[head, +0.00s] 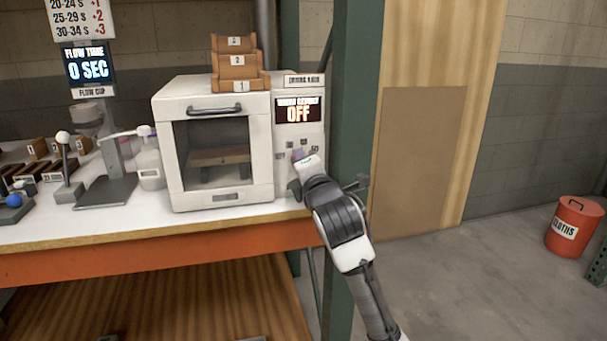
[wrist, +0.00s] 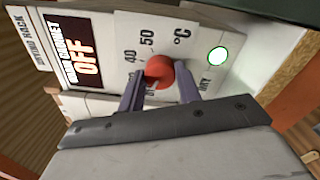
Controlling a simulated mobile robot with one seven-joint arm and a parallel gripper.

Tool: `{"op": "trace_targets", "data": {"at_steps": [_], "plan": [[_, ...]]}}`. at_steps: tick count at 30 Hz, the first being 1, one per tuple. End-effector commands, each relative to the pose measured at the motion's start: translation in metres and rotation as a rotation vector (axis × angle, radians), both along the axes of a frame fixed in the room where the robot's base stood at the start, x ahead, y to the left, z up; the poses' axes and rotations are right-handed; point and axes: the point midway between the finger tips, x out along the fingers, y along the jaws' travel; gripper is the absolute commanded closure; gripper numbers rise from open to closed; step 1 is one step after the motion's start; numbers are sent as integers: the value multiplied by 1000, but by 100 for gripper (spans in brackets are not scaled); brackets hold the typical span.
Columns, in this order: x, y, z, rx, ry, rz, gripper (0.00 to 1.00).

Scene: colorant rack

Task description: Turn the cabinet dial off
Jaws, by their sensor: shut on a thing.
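The white drying cabinet (head: 180,97) stands on the bench, its door closed. Its display (head: 299,110) reads OFF and also shows in the wrist view (wrist: 84,52). The red round dial (wrist: 159,69) sits on the cabinet's control panel, with 40, 50 and °C printed around it. My gripper (wrist: 160,82) has its two fingers on either side of the dial and is shut on it. In the head view my gripper (head: 299,158) is at the panel below the display and largely covers the dial. The dial's exact pointer direction is hard to tell.
A round button (wrist: 217,56) with a green ring, marked DRY, is beside the dial. A green post (head: 352,90) stands close right of the cabinet. Wooden trays (head: 234,65) are stacked on top. A flow cup stand (head: 105,190) and small items crowd the bench's left.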

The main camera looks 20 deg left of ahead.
Motion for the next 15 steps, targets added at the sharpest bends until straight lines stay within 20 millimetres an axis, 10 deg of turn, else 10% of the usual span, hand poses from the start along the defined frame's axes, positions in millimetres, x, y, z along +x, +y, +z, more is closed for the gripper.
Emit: {"op": "trace_targets", "data": {"at_steps": [15], "plan": [[0, 0, -1, -146, -95, 2, 89]]}}
